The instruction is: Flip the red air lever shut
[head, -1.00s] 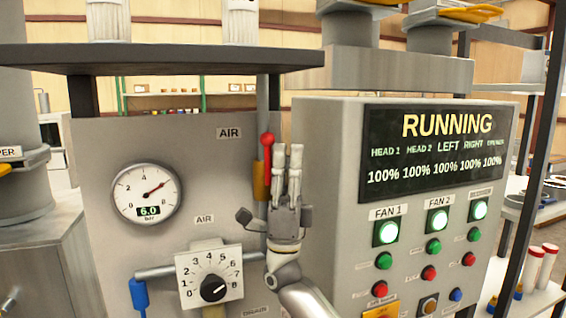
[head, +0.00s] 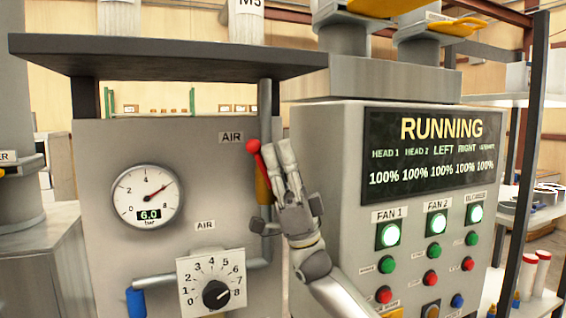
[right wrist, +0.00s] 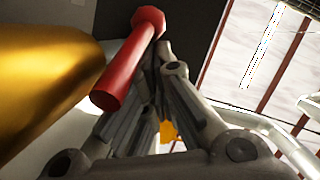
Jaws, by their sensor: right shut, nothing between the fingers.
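The red air lever (head: 259,160) stands on the brass valve (head: 263,188) on the pipe, below the upper AIR label. It points mostly up, with its knob leaning left. My right gripper (head: 280,146) is shut and empty, just right of the lever, its fingers tilted up and left. In the right wrist view the red lever (right wrist: 122,75) runs close along the left side of my shut fingers (right wrist: 162,50); I cannot tell whether they touch. The brass valve also shows there (right wrist: 45,75). My left gripper is not in view.
The pressure gauge (head: 147,197) reads 6.0 bar. A regulator dial (head: 212,282) sits below it. The control box (head: 340,235), with a RUNNING screen (head: 420,150) and lit buttons, stands close right of my gripper. A dark shelf (head: 170,57) overhangs above.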

